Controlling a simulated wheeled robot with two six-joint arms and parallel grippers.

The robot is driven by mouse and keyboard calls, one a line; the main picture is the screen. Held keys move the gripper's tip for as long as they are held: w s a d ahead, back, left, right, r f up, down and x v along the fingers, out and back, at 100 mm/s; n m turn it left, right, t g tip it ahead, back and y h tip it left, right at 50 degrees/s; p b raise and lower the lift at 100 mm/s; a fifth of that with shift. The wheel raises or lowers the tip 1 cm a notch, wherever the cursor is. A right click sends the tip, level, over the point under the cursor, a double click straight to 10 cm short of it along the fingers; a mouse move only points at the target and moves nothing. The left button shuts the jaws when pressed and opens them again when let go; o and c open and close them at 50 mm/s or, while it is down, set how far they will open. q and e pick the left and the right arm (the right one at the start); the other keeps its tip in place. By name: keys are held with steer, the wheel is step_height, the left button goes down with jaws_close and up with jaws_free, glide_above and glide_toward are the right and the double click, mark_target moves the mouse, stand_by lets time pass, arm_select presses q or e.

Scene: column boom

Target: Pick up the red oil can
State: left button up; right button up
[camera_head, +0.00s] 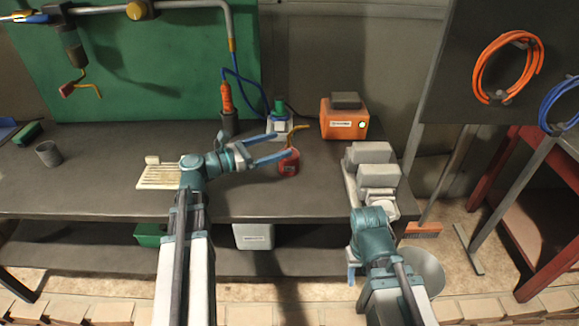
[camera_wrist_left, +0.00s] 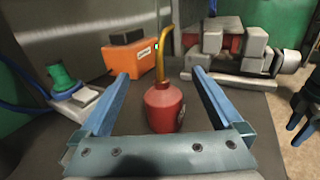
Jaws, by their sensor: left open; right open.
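The red oil can (camera_head: 289,162) stands upright on the dark workbench (camera_head: 100,195), with a thin yellow spout rising from its top. In the left wrist view the can (camera_wrist_left: 163,108) appears between the two blue fingers. My left gripper (camera_head: 277,147) is open, its fingers pointing right, with the can at their tips. I cannot tell whether a finger touches it.
An orange box (camera_head: 343,120) stands behind the can. A grey vise (camera_head: 371,170) sits to its right. A cream slotted tray (camera_head: 158,177) lies left.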

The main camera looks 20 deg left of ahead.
mark_target(298, 153)
arm_select(q)
step_height(298, 153, down, 7)
steer(key=b, duration=0.5)
steer(key=shift+r+b, duration=0.15)
steer(key=shift+b, duration=0.2)
steer(key=shift+w+d+r+p, duration=0.2)
steer(key=shift+w+d, duration=0.25)
steer(key=shift+w+d+r+p, duration=0.2)
steer(key=shift+w+d, duration=0.2)
steer(key=shift+d, duration=0.05)
steer(key=shift+x, duration=2.6)
jaws_close()
steer(key=shift+r, duration=0.2)
